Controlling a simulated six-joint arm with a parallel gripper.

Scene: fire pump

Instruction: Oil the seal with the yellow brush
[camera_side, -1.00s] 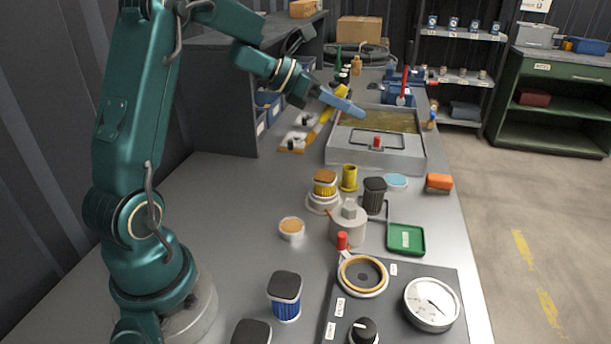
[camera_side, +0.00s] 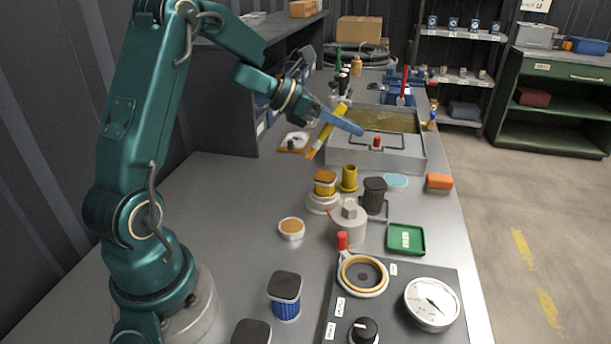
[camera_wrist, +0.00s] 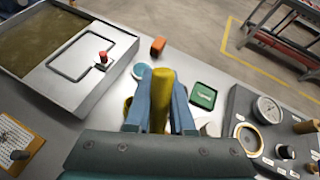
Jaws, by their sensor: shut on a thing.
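My gripper (camera_side: 350,124) has blue fingers shut on the yellow brush (camera_side: 319,141). The brush is held tilted in the air, in front of and left of the grey tank. In the wrist view the brush (camera_wrist: 162,98) stands out between the two fingers (camera_wrist: 164,90). A tan ring that looks like the seal (camera_side: 345,274) lies around a dark round opening on the grey panel; it also shows in the wrist view (camera_wrist: 238,134). My gripper is well behind and above it. A small white dish (camera_side: 291,236) with amber contents stands on the bench, left of the panel.
The grey tank (camera_side: 395,156) holds murky liquid. Between it and the panel stand a yellow cup (camera_side: 349,178), a yellow-topped filter (camera_side: 325,184), a dark canister (camera_side: 374,194), a grey housing (camera_side: 347,226) and a green tray (camera_side: 390,240). The bench left of these is mostly clear.

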